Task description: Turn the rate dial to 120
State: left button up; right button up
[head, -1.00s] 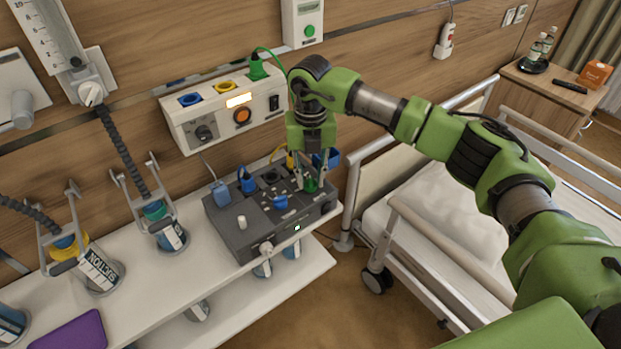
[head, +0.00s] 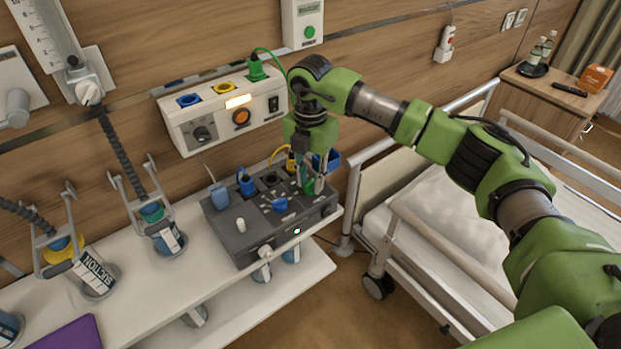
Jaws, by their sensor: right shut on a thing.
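A dark grey device box (head: 245,240) stands on the white shelf, with knobs and plugs on its top. A small green part, probably a knob, shows at the box's right end (head: 309,188). My right gripper (head: 310,186) points down at it from above, fingers closed around it and hiding most of it. A blue knob (head: 280,204) and a pale knob (head: 240,225) stand on the same top, to the left. No scale number is legible, so I cannot read the rate setting. My left gripper is out of view.
A white wall unit (head: 190,127) with a green plug (head: 256,70) hangs behind the box. Blue and yellow plugs stand at the box's back edge. Suction jars (head: 98,277) are at the left. A bed (head: 425,205) is at the right.

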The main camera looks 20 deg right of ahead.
aim_at(311, 183)
jog(key=shift+w+r, duration=0.1)
dwell(0.3)
jog(key=o, duration=1.1)
notch_tip(311, 183, up, 12)
